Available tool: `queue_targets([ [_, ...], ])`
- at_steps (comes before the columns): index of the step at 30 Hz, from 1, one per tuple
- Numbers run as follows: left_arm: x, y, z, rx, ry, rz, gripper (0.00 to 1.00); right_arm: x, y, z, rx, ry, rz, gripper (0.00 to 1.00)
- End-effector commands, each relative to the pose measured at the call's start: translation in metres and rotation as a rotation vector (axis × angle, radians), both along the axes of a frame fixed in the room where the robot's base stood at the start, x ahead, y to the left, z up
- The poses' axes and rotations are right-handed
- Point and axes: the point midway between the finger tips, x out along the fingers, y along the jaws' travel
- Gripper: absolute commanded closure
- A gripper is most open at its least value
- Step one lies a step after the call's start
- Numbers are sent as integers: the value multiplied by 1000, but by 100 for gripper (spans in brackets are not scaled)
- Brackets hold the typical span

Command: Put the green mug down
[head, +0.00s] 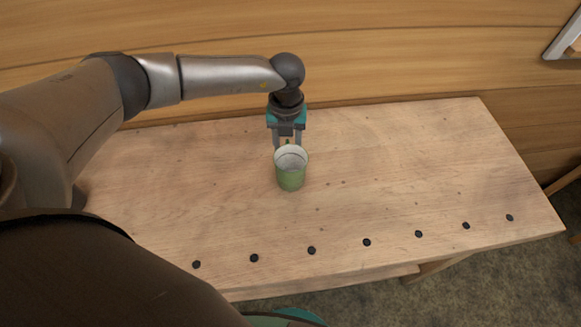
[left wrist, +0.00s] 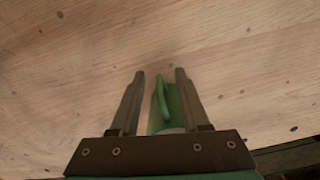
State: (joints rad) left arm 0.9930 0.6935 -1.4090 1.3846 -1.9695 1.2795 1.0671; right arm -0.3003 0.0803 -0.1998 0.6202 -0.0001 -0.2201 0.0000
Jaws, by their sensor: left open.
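The green mug (head: 291,179), with a pale inside, stands upright on the wooden bench (head: 400,160). My left gripper (head: 287,144) is just behind the mug on its wall side, with its fingers pointing down. In the left wrist view the gripper (left wrist: 160,73) is open, and the mug's green handle (left wrist: 163,100) lies between the two fingers with a gap on each side. Part of the mug body is hidden there by the right-hand finger and the gripper's base. My right gripper is not in view.
A row of several dark round holes (head: 312,251) runs along the bench's front edge. A plank wall (head: 420,60) stands close behind the bench. The bench top around the mug is clear, with wide free room to its right.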

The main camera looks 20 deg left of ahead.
Motion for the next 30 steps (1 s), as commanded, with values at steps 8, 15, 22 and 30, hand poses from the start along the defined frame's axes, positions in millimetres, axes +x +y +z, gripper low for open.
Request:
queue_targets([
  [8, 0, 0, 1, 0, 0, 0, 67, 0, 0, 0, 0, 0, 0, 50],
  [15, 0, 0, 1, 0, 0, 0, 94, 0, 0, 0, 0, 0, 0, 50],
  [22, 0, 0, 1, 0, 0, 0, 100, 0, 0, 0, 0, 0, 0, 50],
  [30, 0, 0, 1, 0, 0, 0, 100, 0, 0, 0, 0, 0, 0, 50],
])
